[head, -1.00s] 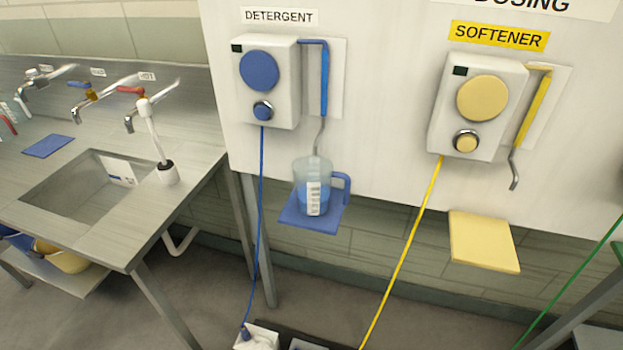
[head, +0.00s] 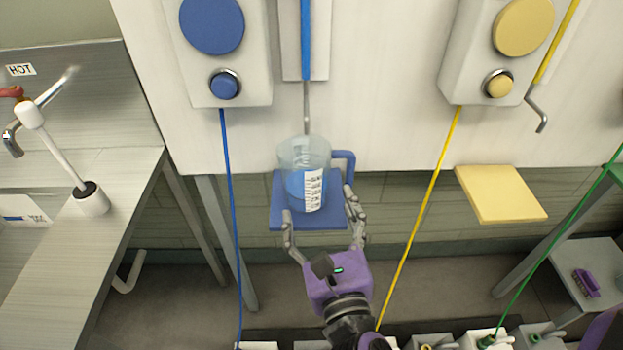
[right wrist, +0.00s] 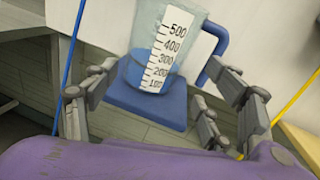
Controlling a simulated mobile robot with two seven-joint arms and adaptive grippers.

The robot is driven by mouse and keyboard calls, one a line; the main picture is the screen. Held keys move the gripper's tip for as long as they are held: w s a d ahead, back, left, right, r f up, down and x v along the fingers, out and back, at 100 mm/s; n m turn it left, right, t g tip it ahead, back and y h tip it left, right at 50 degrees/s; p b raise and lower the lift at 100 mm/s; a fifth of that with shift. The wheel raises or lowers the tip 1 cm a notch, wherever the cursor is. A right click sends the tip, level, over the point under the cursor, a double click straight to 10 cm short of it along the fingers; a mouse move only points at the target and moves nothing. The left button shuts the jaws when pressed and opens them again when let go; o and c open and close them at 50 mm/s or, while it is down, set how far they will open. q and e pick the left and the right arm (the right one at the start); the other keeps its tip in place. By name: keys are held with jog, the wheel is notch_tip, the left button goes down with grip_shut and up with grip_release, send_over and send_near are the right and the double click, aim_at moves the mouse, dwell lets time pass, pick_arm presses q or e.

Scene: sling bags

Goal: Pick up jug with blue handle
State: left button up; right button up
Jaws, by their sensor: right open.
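The clear jug with the blue handle (head: 303,168) stands upright on a blue shelf (head: 280,213) under the blue detergent dispenser's spout. It holds some blue liquid and has a white scale label. The blue handle is on its right side. My purple right gripper (head: 320,221) is open just in front of the jug, its fingers spread to either side of the jug's lower part. In the right wrist view the jug (right wrist: 168,48) is ahead between the open fingers, and I see no grip on it. My left gripper is not in view.
The blue dispenser (head: 222,55) and yellow dispenser (head: 500,55) hang on the white wall panel. A yellow shelf (head: 500,193) is at right. A blue hose (head: 230,220) and a yellow hose (head: 420,210) flank my right gripper. A steel counter (head: 110,200) with a brush is at left.

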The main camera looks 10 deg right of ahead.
aim_at(307, 182)
jog(key=shift+a+f+m, duration=0.15)
jog(key=shift+a+m, duration=0.15)
jog(key=shift+m, duration=0.2)
jog(key=shift+w+g+y, duration=0.2)
jog(key=shift+g+y, duration=0.1)
jog(key=w, duration=0.2)
jog(key=w+p, duration=0.1)
jog(key=w, duration=0.2)
jog(key=w+r+p, duration=0.1)
jog(key=w, duration=0.1)
jog(key=shift+w+d, duration=0.1)
jog(key=shift+w, duration=0.05)
jog(key=shift+w+f, duration=0.1)
jog(key=shift+w, duration=0.1)
